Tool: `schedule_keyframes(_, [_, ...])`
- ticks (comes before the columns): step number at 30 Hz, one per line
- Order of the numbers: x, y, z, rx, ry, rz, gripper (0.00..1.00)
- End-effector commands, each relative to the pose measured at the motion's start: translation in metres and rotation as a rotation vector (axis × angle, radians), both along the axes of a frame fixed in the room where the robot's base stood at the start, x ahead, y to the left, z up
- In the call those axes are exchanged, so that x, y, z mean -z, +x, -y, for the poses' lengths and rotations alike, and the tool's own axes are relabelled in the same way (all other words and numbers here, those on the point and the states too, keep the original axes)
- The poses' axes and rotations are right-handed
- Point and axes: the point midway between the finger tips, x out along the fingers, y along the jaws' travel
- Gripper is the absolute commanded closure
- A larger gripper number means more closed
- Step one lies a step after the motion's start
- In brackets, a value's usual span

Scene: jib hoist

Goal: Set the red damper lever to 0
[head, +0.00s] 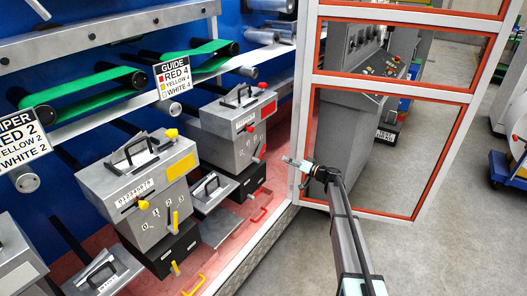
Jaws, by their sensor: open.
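Lower down are a red-tipped handle (257,188) and a red pull handle (262,212). I cannot tell by any label which is the damper lever. My gripper (294,163) is open and empty, right of the box and apart from the red lever, in front of the door frame.
A similar box (135,185) with yellow levers stands at left. Signs (174,75) hang above, near green belts (105,85). A white-framed door panel with orange edging (298,120) stands open just behind my gripper. Clear floor (450,245) lies at right.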

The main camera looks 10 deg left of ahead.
Motion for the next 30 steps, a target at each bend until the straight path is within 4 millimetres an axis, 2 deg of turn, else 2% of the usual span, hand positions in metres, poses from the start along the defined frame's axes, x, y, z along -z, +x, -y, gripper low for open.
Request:
schedule_keyframes(18, [-0.001,0.056,-0.106,-0.002,0.000,-0.002,0.58])
schedule_keyframes(24, [0.000,0.065,-0.124,-0.001,0.000,-0.002,0.58])
schedule_keyframes(30, [0.001,0.067,-0.131,-0.001,0.000,-0.002,0.58])
